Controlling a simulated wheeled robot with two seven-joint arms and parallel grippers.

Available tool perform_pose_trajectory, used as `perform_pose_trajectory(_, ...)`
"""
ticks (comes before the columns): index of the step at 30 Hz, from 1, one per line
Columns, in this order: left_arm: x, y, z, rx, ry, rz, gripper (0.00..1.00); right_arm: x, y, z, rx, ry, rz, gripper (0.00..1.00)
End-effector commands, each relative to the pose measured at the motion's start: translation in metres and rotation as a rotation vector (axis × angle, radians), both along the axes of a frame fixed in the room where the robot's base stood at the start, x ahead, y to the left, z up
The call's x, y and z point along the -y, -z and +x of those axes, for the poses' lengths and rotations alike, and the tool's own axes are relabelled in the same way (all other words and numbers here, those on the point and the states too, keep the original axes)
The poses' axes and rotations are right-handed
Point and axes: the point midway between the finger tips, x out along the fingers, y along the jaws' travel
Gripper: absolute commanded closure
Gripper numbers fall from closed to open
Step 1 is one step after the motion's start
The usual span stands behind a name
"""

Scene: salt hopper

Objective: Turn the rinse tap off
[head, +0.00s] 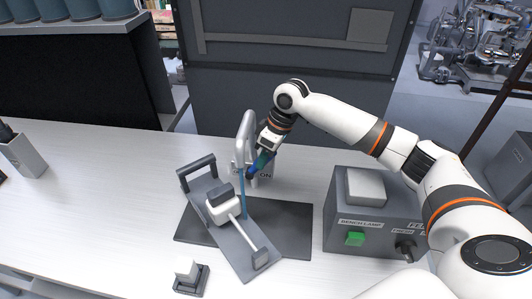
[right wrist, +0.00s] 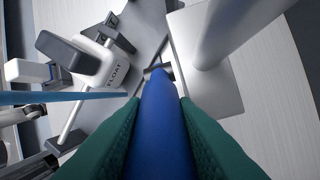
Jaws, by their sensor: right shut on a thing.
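The rinse tap (head: 247,128) is a grey upright pipe with a bent top, standing behind the dark mat. A thin blue stream (head: 243,190) runs down from it towards the tilted grey chute; the stream also crosses the left of the right wrist view (right wrist: 60,98). My right gripper (head: 258,168) is beside the tap, its green fingers shut on the blue tap lever (right wrist: 162,115). A base plate with lettering ending in "ON" (head: 264,176) is partly hidden behind the gripper. My left gripper is not in view.
A grey chute (head: 240,237) with a white float block (head: 223,205) lies on the dark mat (head: 290,225). A control box (head: 372,215) with a green switch (head: 355,239) stands right. A small white-topped switch (head: 187,268) is in front. The bench's left is mostly clear.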

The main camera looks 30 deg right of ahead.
Motion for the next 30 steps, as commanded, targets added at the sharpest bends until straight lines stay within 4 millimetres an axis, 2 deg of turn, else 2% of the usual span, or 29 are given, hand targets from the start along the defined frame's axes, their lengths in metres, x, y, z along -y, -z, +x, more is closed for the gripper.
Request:
perform_pose_trajectory(4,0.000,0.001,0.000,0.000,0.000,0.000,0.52,0.000,-0.001,0.001,0.004,0.001,0.002,1.00)
perform_pose_trajectory(5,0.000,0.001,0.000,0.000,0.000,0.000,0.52,0.000,-0.001,0.001,0.004,0.001,0.002,0.72)
perform_pose_trajectory(9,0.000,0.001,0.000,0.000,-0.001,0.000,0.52,0.000,-0.001,0.001,0.004,0.001,0.003,0.52)
perform_pose_trajectory(20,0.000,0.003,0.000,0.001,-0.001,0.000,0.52,0.002,-0.006,0.000,0.004,0.001,0.002,0.52)
perform_pose_trajectory(23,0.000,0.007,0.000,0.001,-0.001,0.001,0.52,0.006,-0.018,-0.001,0.006,0.002,0.001,0.52)
perform_pose_trajectory(30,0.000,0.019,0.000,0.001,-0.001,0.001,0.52,0.021,-0.066,-0.006,0.009,0.001,0.002,0.52)
